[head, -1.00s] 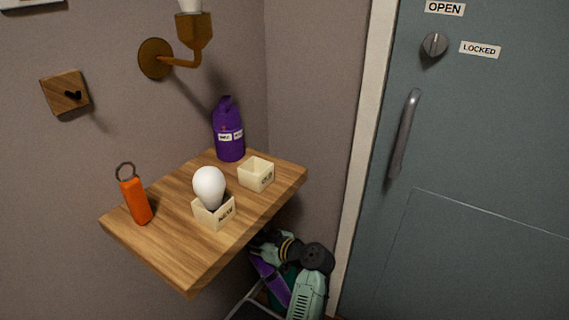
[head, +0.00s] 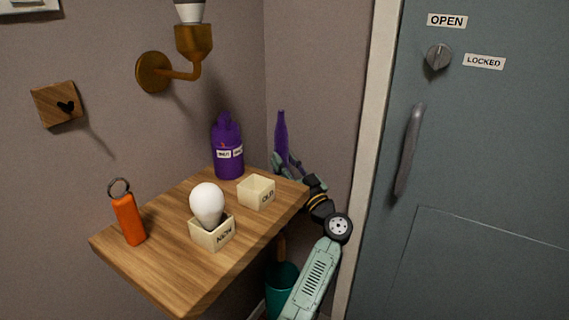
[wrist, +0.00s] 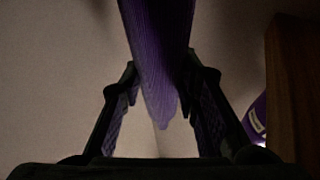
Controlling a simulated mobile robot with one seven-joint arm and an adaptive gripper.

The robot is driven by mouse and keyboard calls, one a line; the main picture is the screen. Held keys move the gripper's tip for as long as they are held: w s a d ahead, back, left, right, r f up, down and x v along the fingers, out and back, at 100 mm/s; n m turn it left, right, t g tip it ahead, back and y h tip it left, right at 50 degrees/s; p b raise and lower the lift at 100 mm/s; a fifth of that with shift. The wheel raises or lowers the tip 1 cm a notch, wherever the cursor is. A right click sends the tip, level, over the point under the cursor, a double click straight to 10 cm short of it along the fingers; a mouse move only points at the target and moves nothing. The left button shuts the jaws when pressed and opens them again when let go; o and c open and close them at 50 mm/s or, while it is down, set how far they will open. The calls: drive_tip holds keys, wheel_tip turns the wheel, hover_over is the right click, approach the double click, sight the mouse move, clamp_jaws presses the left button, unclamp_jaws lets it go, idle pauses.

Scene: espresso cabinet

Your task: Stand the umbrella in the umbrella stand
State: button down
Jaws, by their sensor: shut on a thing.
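The purple umbrella (head: 281,135) stands roughly upright beyond the table's right end in the head view, its narrow end up. My gripper (head: 283,164) is around it, partly hidden by the arm and table. In the wrist view the umbrella (wrist: 158,60) runs between the two fingers of my gripper (wrist: 160,112), which is shut on it. The teal umbrella stand (head: 281,288) is low, below the table's edge, partly covered by my arm. A brown wooden piece (head: 281,247) shows just above its rim; I cannot tell if it is the umbrella's handle.
The wooden table (head: 165,250) holds a purple bottle (head: 228,155), an orange cylinder (head: 128,220), an "OLD" box (head: 256,192) and a "NEW" box (head: 213,236) with a white bulb (head: 207,202). The blue-grey door (head: 490,150) is at right. A wall lamp (head: 190,50) is above the table.

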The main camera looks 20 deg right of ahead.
hover_over(283, 232)
drive_tip(key=s, duration=0.1)
drive_tip(key=shift+d+f, duration=0.15)
drive_tip(key=shift+f, duration=2.8)
wheel_tip(283, 232, down, 22)
drive_tip(key=b, duration=2.7)
drive_tip(key=shift+r, duration=0.2)
drive_tip(key=c, duration=1.2)
unclamp_jaws()
drive_tip(key=shift+o, duration=0.2)
wheel_tip(283, 232, up, 10)
